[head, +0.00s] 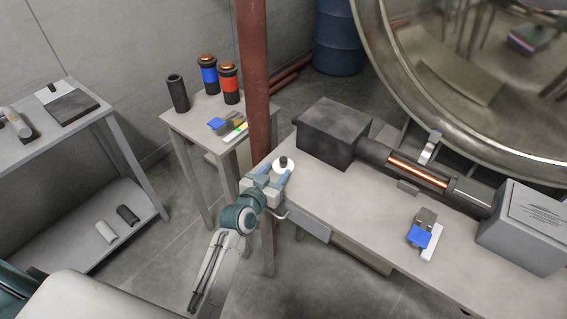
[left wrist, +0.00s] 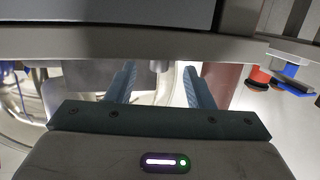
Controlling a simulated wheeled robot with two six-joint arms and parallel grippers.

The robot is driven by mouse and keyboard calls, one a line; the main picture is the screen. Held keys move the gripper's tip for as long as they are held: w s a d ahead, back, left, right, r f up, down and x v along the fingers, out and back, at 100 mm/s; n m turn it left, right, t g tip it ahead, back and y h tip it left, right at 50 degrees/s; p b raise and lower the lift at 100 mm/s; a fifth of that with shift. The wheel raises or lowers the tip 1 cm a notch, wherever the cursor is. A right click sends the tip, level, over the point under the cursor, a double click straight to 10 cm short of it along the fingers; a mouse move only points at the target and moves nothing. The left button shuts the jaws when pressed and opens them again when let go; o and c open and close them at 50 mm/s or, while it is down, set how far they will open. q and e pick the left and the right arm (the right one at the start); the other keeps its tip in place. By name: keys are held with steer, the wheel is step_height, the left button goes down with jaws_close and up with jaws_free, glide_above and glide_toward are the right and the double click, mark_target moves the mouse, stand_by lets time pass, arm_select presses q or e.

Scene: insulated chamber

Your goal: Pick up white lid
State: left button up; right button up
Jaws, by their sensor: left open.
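The white lid (head: 278,164) is a small round disc with a black knob on top, at the left end of the long grey workbench in the head view. My left gripper (head: 277,171) is open, its two blue fingers pointing at the lid and their tips close to its near edge. I cannot tell whether they touch it. In the left wrist view both fingers of the left gripper (left wrist: 158,80) stand apart. I cannot make out the lid clearly there. My right gripper is not in view.
A rusty red post (head: 254,80) rises just left of the lid. A dark box (head: 325,133) sits behind it on the workbench (head: 345,205). A side table (head: 192,122) holds dark, blue and red cylinders. A blue-and-grey device (head: 420,234) lies farther right on the bench.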

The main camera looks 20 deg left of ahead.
mark_target(281, 164)
arm_select(q)
steer(key=p+x, duration=0.1)
steer(key=x, duration=0.4)
steer(key=shift+w, duration=0.4)
steer(key=shift+s, duration=0.1)
steer(key=shift+c, duration=0.2)
jaws_close()
